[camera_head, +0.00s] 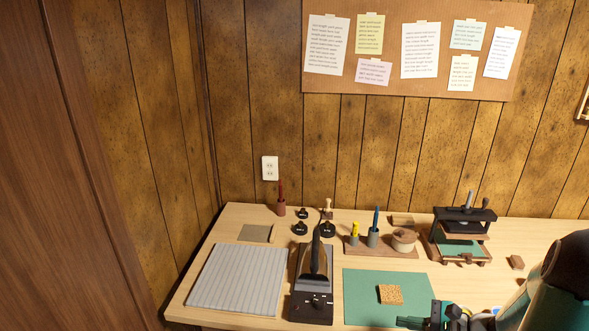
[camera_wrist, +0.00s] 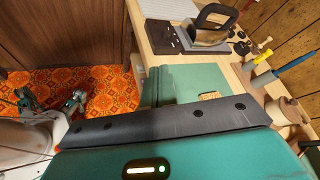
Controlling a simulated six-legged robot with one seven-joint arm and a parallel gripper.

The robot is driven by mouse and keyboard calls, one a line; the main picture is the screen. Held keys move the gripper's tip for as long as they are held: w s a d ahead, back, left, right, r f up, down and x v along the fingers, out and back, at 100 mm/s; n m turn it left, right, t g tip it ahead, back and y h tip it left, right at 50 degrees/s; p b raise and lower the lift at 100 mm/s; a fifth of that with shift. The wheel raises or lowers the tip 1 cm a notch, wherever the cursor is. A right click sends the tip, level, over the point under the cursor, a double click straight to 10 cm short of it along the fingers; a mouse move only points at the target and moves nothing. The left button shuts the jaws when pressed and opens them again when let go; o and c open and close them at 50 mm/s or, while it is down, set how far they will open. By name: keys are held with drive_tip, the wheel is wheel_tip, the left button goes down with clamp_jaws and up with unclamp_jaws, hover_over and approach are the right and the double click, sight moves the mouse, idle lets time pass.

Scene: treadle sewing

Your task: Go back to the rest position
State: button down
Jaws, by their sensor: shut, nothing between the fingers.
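My gripper (camera_head: 412,322) is at the lower right of the head view, low near the front edge of the green mat (camera_head: 358,289). Its dark fingers are shut with nothing held. The picture's bottom edge cuts off part of it, and my teal arm comes in from the right. In the wrist view a dark bar and a teal housing of mine fill the lower part, and the fingertips cannot be made out. The green mat also shows in the wrist view (camera_wrist: 182,78), beyond the bar.
A cork piece (camera_head: 391,295) lies on the mat. Left of it are a black-based handled tool (camera_head: 312,296) and a grey ribbed board (camera_head: 238,279). Behind stand a tool holder (camera_head: 377,247) and a small press (camera_head: 462,232). Patterned floor (camera_wrist: 100,90) lies beside the table.

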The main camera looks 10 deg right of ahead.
drive_tip(key=s+a+r+n+g+h, duration=0.2)
drive_tip(key=s+a+r+n+g, duration=0.1)
drive_tip(key=a+r+n, duration=0.3)
drive_tip(key=s+a+r+n+g+h, duration=0.2)
drive_tip(key=a+r+n+g, duration=0.25)
drive_tip(key=a, duration=0.45)
drive_tip(key=s+a+r+n+t+h, duration=0.4)
drive_tip(key=s+r+n+h, duration=0.2)
drive_tip(key=r+n, duration=0.3)
drive_tip(key=shift+s+a, duration=0.2)
drive_tip(key=shift+s, duration=0.5)
drive_tip(key=shift+d+t, duration=0.15)
drive_tip(key=shift+t, duration=0.1)
